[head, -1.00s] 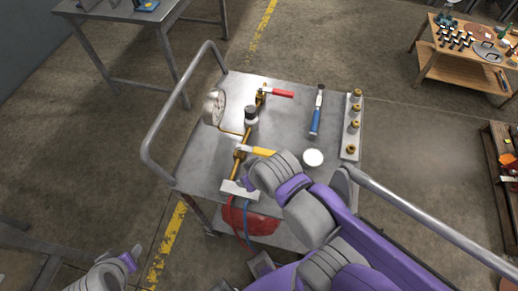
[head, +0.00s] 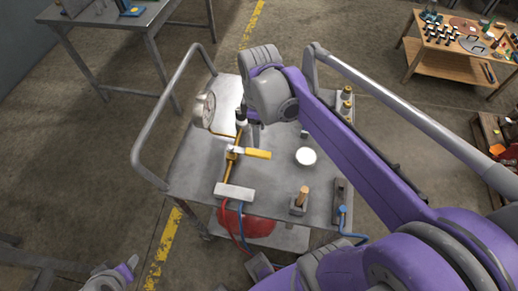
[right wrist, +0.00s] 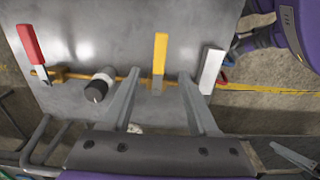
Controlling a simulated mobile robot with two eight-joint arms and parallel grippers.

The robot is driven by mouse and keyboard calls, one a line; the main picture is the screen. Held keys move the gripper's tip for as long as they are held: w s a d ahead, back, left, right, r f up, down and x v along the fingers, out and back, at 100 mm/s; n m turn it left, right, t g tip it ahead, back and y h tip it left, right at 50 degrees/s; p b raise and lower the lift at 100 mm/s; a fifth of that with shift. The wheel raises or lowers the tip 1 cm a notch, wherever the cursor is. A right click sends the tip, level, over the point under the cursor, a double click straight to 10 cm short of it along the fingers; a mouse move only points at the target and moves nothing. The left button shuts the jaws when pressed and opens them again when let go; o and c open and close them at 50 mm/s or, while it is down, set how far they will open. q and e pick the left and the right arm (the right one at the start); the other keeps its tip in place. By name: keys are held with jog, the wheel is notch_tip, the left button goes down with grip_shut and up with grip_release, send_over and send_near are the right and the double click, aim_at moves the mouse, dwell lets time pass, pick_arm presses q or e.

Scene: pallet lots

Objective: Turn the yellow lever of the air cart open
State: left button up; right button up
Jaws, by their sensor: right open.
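The yellow lever (head: 258,154) sits on the brass pipe of the air cart (head: 190,172) and points right, across the pipe. In the right wrist view the yellow lever (right wrist: 160,52) stands upright in the picture, at right angles to the pipe. My right gripper (right wrist: 159,76) is open and empty, its fingers on either side of the lever's line, with no contact visible. In the head view my right wrist hides most of that gripper, above the cart behind the lever. Part of my left arm shows at the lower left; its jaws cannot be made out.
A red lever (right wrist: 32,45) and a black-and-white knob (right wrist: 98,86) sit along the same pipe. A gauge (head: 204,109), a white block (head: 234,192), a round white lid (head: 306,156) and a wooden-handled tool (head: 302,196) are on the cart. A cart handrail (head: 140,150) rises at left.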

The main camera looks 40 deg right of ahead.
aim_at(259, 153)
notch_tip(259, 153, down, 10)
jog(key=shift+r+b, duration=0.1)
jog(key=shift+b, duration=0.45)
grip_shut()
dwell(1.2)
